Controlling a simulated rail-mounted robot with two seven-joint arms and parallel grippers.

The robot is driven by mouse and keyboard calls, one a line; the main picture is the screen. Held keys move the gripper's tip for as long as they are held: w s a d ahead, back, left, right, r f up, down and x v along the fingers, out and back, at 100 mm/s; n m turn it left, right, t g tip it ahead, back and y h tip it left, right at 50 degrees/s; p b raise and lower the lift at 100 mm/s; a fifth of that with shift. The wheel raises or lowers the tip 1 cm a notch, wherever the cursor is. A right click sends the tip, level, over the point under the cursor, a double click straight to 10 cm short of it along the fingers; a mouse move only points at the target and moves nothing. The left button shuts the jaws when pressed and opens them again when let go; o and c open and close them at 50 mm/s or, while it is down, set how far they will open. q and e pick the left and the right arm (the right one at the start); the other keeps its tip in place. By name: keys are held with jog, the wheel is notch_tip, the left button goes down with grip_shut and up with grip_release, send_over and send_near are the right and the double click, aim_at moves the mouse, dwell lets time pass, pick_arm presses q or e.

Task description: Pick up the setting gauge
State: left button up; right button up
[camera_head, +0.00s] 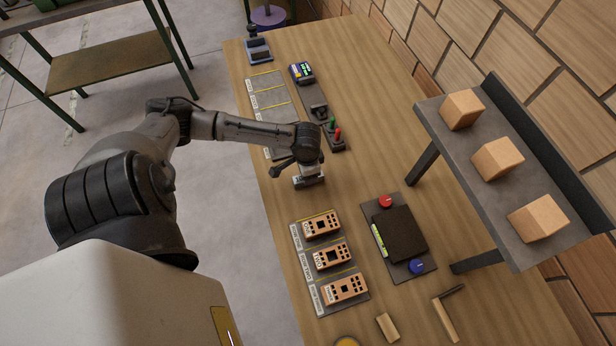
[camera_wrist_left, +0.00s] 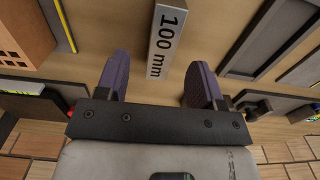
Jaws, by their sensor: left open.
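The setting gauge (camera_wrist_left: 168,38) is a light grey bar marked "100 mm". In the left wrist view it lies on the wooden bench top between my open finger pads, with a gap on both sides. My right gripper is not in view.
Orange box-like units (camera_head: 332,256) sit on a marked grey mat below my gripper. A dark pad (camera_head: 399,235) with red and blue knobs lies to the right. Red and green levers (camera_head: 335,133) stand close behind. A raised shelf (camera_head: 471,149) holds wooden blocks at right.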

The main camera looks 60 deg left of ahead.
pick_arm(q)
jog(key=shift+w+a+f, duration=0.1)
jog(key=shift+w+f, duration=0.05)
jog(key=shift+f, duration=1.15)
jog(key=shift+w+f, duration=0.1)
jog(key=shift+f, duration=1.2)
grip_shut()
